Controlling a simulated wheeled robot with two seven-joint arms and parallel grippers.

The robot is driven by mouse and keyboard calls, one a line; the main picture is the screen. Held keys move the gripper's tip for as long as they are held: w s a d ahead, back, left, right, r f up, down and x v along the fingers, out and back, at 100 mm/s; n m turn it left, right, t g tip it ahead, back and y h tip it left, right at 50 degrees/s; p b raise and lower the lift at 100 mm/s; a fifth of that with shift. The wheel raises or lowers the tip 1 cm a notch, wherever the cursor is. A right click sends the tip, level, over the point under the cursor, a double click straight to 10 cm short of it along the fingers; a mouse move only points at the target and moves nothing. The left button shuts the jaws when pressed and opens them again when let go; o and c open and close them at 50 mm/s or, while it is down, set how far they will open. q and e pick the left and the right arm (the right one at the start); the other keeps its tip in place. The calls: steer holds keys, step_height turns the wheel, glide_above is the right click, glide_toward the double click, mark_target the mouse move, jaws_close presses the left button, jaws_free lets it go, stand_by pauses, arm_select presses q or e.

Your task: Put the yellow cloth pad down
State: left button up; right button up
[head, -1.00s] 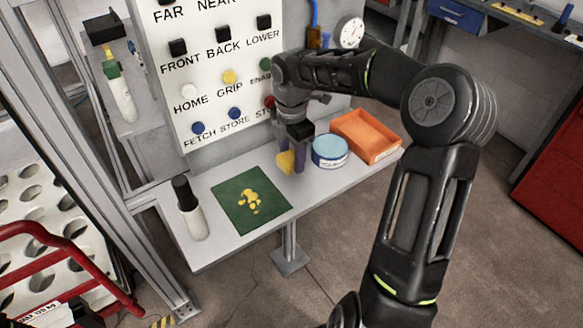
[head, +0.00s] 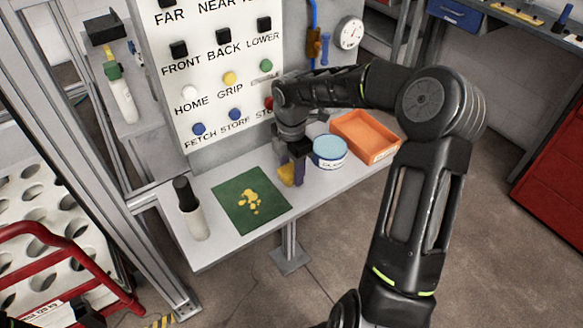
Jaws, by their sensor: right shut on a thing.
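The yellow cloth pad (head: 286,174) is between the fingers of my right gripper (head: 292,173), which is shut on it. The pad is low over the shelf, just right of the green mat; I cannot tell whether it touches the shelf. The gripper points down, and its fingers hide part of the pad. My left gripper does not show.
A green mat (head: 228,187) with yellow blotches lies on the grey shelf (head: 215,247). A white bottle with a black top (head: 193,217) stands left of it. A blue tin (head: 329,152) and an orange tray (head: 373,132) stand to the right. A button panel (head: 205,75) rises behind.

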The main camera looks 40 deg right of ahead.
mark_target(291, 168)
steer(key=o, duration=1.2)
steer(key=shift+f, duration=0.1)
steer(key=shift+f, duration=0.1)
step_height(291, 168, up, 8)
steer(key=shift+w+r+b, duration=0.1)
steer(key=shift+w+b, duration=0.05)
steer(key=shift+b, duration=0.5)
